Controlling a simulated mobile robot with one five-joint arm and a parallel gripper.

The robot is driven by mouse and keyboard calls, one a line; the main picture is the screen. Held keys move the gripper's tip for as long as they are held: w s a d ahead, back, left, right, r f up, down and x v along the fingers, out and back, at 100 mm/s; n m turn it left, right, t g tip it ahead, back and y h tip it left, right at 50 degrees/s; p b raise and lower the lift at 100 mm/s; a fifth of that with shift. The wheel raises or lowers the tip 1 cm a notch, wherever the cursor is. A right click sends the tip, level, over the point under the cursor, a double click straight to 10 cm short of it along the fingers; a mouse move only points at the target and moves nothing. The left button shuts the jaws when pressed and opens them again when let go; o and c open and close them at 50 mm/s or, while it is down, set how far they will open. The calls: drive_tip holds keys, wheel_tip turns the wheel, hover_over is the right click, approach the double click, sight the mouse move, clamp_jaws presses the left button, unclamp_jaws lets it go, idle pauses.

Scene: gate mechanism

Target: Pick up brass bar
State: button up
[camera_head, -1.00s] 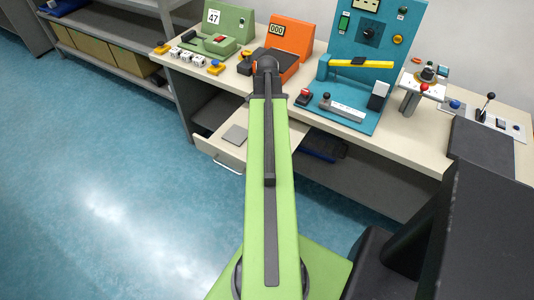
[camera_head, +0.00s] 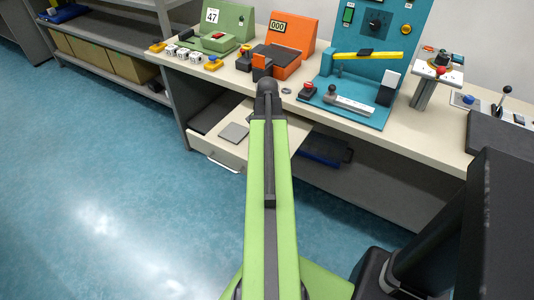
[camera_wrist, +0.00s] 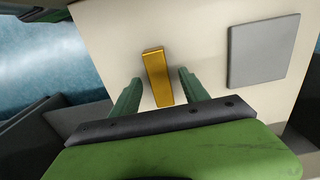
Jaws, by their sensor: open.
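The brass bar (camera_wrist: 157,76) is a short gold block lying in a cream drawer (camera_wrist: 200,30), seen in the wrist view. My gripper (camera_wrist: 157,80) is open, with one green finger to the left of the bar and one to the right. The bar lies between the fingertips in the picture, and neither finger appears to touch it. In the head view my arm hides the bar and the gripper, while the open drawer (camera_head: 213,149) shows below the bench.
A flat grey plate (camera_wrist: 262,50) lies in the drawer to the right of the bar; it also shows in the head view (camera_head: 234,132). The bench (camera_head: 410,136) above carries a green device (camera_head: 222,28), an orange device (camera_head: 290,35) and a teal panel (camera_head: 375,55). Floor is clear at left.

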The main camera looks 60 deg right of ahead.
drive_tip(key=shift+f, duration=0.2)
drive_tip(key=shift+c, duration=0.3)
clamp_jaws()
drive_tip(key=shift+r+p, duration=0.15)
drive_tip(key=shift+p, duration=0.15)
